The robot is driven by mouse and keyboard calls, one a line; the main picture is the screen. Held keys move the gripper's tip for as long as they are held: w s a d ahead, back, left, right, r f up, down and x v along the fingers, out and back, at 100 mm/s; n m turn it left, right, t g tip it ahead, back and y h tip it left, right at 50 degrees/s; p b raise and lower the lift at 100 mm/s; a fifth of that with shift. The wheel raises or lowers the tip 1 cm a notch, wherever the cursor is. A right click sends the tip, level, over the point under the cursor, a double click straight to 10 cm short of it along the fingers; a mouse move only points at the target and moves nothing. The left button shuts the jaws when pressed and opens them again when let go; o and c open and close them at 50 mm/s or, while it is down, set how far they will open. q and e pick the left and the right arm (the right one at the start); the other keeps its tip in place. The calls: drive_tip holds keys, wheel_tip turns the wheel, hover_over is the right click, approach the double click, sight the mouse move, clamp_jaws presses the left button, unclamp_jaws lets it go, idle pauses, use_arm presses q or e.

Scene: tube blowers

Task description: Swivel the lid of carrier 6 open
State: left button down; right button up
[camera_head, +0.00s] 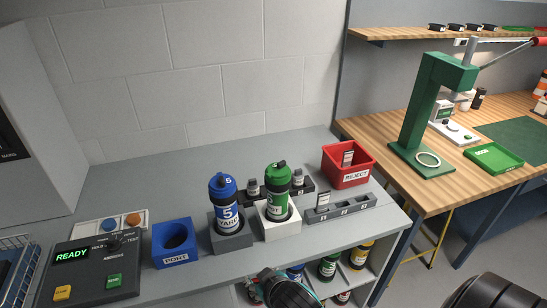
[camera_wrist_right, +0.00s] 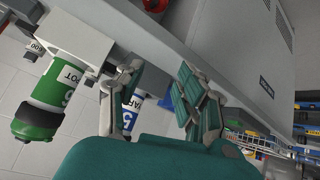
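The green carrier (camera_head: 277,192), which I take to be carrier 6, stands upright in a white holder (camera_head: 281,228) on the grey bench. Its green lid (camera_head: 278,174) sits on top and appears closed. Its number is not readable in the head view. In the right wrist view the green carrier (camera_wrist_right: 56,84) appears upside down at the left, outside the fingers. My right gripper shows at the bottom of the head view (camera_head: 284,290), in front of and below the carrier. In the wrist view (camera_wrist_right: 160,75) its fingers are apart and empty. My left gripper is not in view.
Blue carrier 5 (camera_head: 223,198) stands left of the green one in a grey holder. A blue port (camera_head: 175,243), a READY control box (camera_head: 95,268), a red reject bin (camera_head: 347,165) and grey racks (camera_head: 340,207) are nearby. More carriers (camera_head: 327,267) sit on the shelf below.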

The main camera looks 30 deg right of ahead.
drive_tip(key=w+a+r+n+t+y, duration=0.2)
drive_tip(key=w+a+r+t, duration=0.25)
drive_tip(key=w+r, duration=0.5)
drive_tip(key=w+a+r+n+t+y, duration=0.25)
drive_tip(key=w+a+r+t, duration=0.2)
drive_tip(key=w+r, duration=0.45)
drive_tip(key=a+r+n+g+y, duration=0.1)
drive_tip(key=a+r+n+y, duration=0.6)
drive_tip(key=r+n+y, duration=0.15)
wheel_tip(320, 180, up, 8)
drive_tip(key=n+g+h, duration=0.5)
drive_tip(key=g+h, duration=0.8)
drive_tip(key=g, duration=0.4)
hover_over(278, 164)
wheel_tip(278, 164, down, 17)
drive_tip(key=p, duration=0.6)
drive_tip(key=shift+w+f, duration=0.1)
drive_tip(key=shift+f, duration=0.05)
